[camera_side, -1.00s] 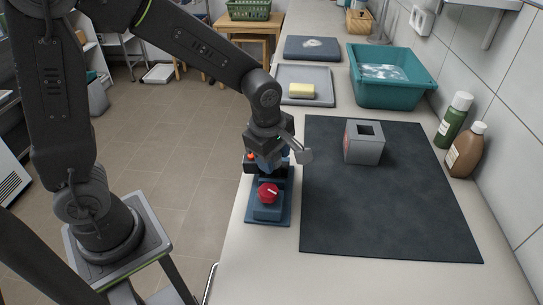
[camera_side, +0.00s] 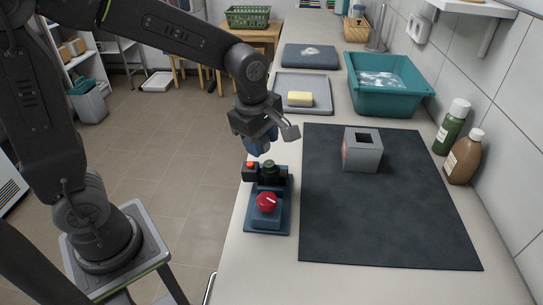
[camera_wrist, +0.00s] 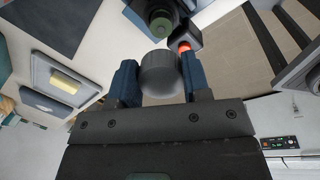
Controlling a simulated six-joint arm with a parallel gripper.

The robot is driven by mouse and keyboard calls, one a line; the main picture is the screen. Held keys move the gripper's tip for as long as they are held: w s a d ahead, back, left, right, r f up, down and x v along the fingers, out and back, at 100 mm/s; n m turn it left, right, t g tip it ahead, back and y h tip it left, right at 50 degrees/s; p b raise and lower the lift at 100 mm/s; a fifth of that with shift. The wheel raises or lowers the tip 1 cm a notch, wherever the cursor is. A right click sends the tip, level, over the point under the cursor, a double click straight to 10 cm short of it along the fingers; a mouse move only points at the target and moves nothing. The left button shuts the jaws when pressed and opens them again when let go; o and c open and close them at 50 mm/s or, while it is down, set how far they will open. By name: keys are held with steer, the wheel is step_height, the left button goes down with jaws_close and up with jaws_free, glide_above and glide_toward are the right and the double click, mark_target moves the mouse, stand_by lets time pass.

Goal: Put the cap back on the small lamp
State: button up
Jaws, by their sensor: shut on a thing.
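My gripper (camera_side: 258,147) hangs just above the blue-based device (camera_side: 283,220) and is clear of it. In the wrist view, its two blue fingers are shut on a dark grey round cap (camera_wrist: 162,77). In the side view the fingers hide the cap. The device has a small lit red-orange lamp (camera_side: 250,165) on a dark block at its back left. A dark green round part (camera_side: 269,168) stands beside the lamp. A red knob (camera_side: 266,202) sits at the front. The lamp also shows beyond the cap in the wrist view (camera_wrist: 184,46).
A dark mat (camera_side: 385,220) holds a grey box with a square opening (camera_side: 363,151). Behind are a grey tray (camera_side: 318,105) with a yellow sponge, and a teal basin (camera_side: 390,100). Two bottles (camera_side: 452,125) (camera_side: 464,158) stand by the wall.

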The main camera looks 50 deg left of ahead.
steer(key=s+a+r, duration=0.2)
steer(key=a+r, duration=0.3)
steer(key=a, duration=0.3)
steer(key=m+g+h, duration=0.1)
steer(key=m+g, duration=0.1)
steer(key=m, duration=0.1)
glide_above(274, 165)
steer(key=shift+a+f, duration=0.2)
steer(key=shift+f, duration=1.05)
steer(key=shift+d+f, duration=0.15)
steer(key=shift+f, duration=2.55)
steer(key=shift+f, duration=0.45)
steer(key=shift+f, duration=0.25)
steer(key=shift+f, duration=0.1)
steer(key=shift+c, duration=0.4)
